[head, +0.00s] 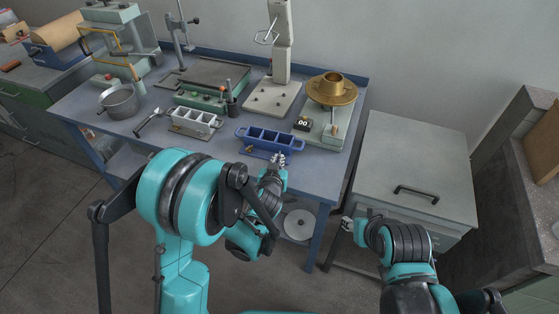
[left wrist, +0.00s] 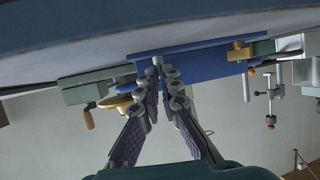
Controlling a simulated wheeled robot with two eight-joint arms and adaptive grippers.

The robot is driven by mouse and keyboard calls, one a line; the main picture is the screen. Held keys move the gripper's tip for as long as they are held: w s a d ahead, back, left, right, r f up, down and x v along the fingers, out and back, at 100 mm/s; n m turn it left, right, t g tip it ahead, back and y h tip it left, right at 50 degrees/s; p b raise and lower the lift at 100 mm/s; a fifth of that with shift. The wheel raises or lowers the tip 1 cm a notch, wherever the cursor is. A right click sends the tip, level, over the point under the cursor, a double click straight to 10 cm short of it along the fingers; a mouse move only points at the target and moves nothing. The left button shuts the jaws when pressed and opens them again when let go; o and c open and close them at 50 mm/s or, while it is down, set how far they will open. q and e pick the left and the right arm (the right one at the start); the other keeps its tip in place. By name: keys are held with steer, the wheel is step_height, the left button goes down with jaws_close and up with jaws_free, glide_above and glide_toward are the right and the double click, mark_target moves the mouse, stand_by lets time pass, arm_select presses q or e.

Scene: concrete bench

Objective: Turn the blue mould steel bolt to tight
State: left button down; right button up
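The blue mould (head: 268,140), a long block with several cavities, lies near the front edge of the bench. It also shows upside down in the left wrist view (left wrist: 202,66). My left gripper (head: 279,159) is just in front of the mould's right half. In the left wrist view its fingers (left wrist: 165,75) have a narrow gap between them and point at the mould. A small grey piece (left wrist: 157,60) by the fingertips may be the steel bolt; I cannot tell whether they touch it. My right gripper (head: 347,224) is right of the bench, apart from the mould.
A grey mould (head: 195,122) stands left of the blue one. A small display reading 00 (head: 303,124) and a stand with a brass part (head: 332,88) are to the right. A grey cabinet (head: 415,160) stands beside the bench (head: 225,148).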

arm_select(q)
steer(key=shift+a+m+h, duration=0.1)
steer(key=shift+m+h, duration=0.3)
stand_by(0.3)
steer(key=c, duration=2)
jaws_free()
steer(key=v, duration=1.2)
steer(key=shift+w, duration=0.1)
